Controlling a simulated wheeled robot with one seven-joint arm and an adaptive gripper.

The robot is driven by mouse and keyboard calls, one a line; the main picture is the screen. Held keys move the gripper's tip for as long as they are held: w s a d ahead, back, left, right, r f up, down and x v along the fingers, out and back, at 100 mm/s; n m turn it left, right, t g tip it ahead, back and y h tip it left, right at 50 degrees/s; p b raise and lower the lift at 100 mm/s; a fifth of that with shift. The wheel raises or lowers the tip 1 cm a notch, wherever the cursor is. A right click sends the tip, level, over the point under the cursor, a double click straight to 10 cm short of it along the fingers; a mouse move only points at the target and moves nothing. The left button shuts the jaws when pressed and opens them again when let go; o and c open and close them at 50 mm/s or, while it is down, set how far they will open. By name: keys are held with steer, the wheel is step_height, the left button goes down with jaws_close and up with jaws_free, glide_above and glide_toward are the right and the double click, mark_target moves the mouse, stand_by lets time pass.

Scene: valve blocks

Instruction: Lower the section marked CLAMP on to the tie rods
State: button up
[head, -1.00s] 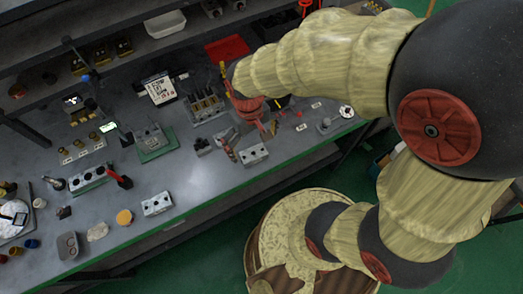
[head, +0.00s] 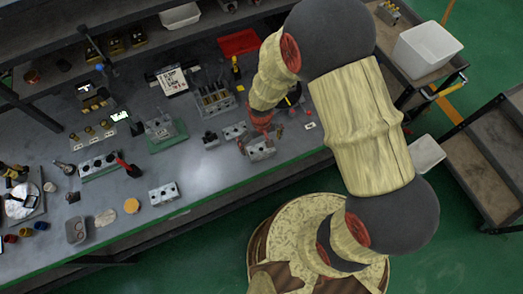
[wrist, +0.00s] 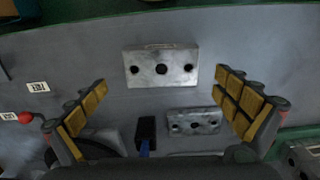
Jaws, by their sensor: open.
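My gripper (wrist: 158,85) is open and empty, its yellow-padded fingers spread on either side of a grey metal block (wrist: 161,67) with three holes. The block lies flat on the bench near its front edge; a small label on it is too small to read. In the head view this block (head: 260,149) sits just below my gripper (head: 258,132), partly hidden by it. A second grey block (wrist: 194,122) lies beside it, also seen in the head view (head: 235,131). An assembly with upright rods (head: 215,100) stands farther back. I cannot tell which block is marked CLAMP.
A green-based fixture (head: 163,132) and another grey block (head: 163,194) are to the left. A dark part with blue (wrist: 146,133) lies near the second block.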

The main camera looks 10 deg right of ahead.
mark_target(261, 149)
steer(key=f, duration=0.4)
steer(key=shift+s+f+b, duration=0.25)
steer(key=shift+b, duration=0.05)
steer(key=shift+c, duration=0.9)
steer(key=shift+a+r, duration=0.1)
steer(key=c, duration=1.5)
steer(key=shift+o, duration=0.2)
